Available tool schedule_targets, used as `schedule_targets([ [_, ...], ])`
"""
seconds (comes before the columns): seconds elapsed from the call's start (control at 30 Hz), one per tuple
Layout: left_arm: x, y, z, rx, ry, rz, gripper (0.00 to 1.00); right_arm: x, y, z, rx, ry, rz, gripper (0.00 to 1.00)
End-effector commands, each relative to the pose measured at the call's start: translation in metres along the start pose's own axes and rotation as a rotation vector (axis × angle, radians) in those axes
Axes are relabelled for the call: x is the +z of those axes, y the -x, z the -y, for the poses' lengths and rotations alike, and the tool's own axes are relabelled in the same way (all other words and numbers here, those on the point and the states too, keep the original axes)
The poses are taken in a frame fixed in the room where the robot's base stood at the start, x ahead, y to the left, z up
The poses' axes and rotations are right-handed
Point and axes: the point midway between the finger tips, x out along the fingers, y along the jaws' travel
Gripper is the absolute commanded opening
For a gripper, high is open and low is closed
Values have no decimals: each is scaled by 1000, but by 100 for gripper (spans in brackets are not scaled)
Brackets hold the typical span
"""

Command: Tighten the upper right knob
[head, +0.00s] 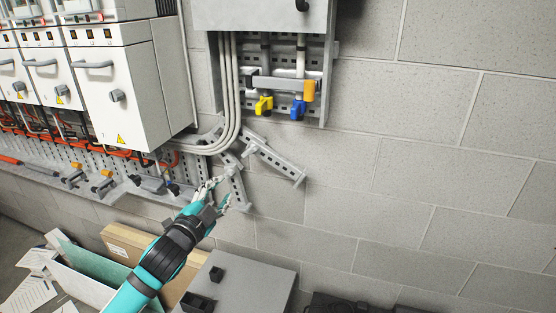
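My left gripper (219,190) reaches up from the bottom on its teal and black arm. Its fingers are apart, with nothing visible between them. It shows in front of the perforated metal brackets low on the wall, apart from every knob. A black knob (303,5) sits on the grey box (260,14) at the top, partly cut off by the picture edge. A yellow knob (264,106) and a blue knob (298,109) sit below that box. A grey knob (117,95) is on the front of the right white drive unit (135,108). Which knob the task means, I cannot tell.
Several white drive units stand in a row at upper left, above orange cables. Perforated brackets (275,160) stick out below the grey conduits (230,90). A grey box (240,285) and a cardboard box (130,245) stand below. The block wall (430,150) at right is bare.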

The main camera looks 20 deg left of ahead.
Motion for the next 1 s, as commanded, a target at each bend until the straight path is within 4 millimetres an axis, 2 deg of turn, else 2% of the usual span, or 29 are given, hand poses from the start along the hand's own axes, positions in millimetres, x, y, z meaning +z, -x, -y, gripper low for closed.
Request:
schedule_targets([
  [0.13, -12, 0, 10, -19, -17, -24, 36, -1, -1, -1, 1, 0, -1, 62],
  [0.27, -14, -15, 13, -21, -15, -24, 36, 1, 5, 0, 0, 0, 2, 62],
  [0.7, -16, -108, 14, -19, -13, -23, 36, -1, 28, -1, 0, 0, 2, 62],
  [1.0, -16, -156, 13, -18, -14, -23, 36, -2, 38, -1, 0, 0, 1, 62],
])
